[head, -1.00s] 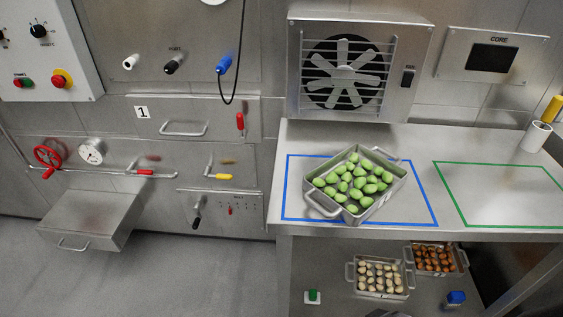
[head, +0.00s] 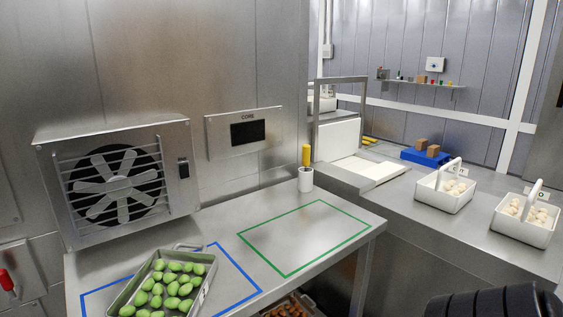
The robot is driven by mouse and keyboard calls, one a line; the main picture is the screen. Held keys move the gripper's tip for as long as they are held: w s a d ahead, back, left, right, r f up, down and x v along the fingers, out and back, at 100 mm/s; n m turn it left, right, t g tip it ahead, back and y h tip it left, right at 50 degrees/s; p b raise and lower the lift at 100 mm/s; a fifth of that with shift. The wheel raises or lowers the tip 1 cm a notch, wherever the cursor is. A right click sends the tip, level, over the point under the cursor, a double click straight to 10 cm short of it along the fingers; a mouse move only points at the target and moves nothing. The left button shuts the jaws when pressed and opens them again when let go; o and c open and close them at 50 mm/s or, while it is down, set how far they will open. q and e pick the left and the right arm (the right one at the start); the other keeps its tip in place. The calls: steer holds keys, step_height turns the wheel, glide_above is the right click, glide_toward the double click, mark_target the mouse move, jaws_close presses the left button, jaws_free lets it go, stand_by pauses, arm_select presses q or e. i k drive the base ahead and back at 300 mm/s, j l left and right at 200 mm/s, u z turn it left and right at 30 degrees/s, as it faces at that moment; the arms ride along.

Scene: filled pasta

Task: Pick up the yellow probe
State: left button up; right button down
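The yellow probe (head: 306,156) stands upright in a white cylindrical holder (head: 306,180) in the head view. The holder is at the back right of the steel table (head: 222,214), close to the wall and behind the green outlined area. Only the probe's yellow upper part shows; its lower end is hidden in the holder. Neither of my grippers is clearly in view.
A metal tray of green filled pasta (head: 125,297) sits in the blue outline at the front left. A fan unit (head: 118,180) and the CORE display (head: 247,133) are behind. The green outline (head: 305,238) is empty. White baskets (head: 444,196) stand on the right counter.

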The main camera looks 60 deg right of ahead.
mark_target(305, 157)
steer(key=z, duration=1.9)
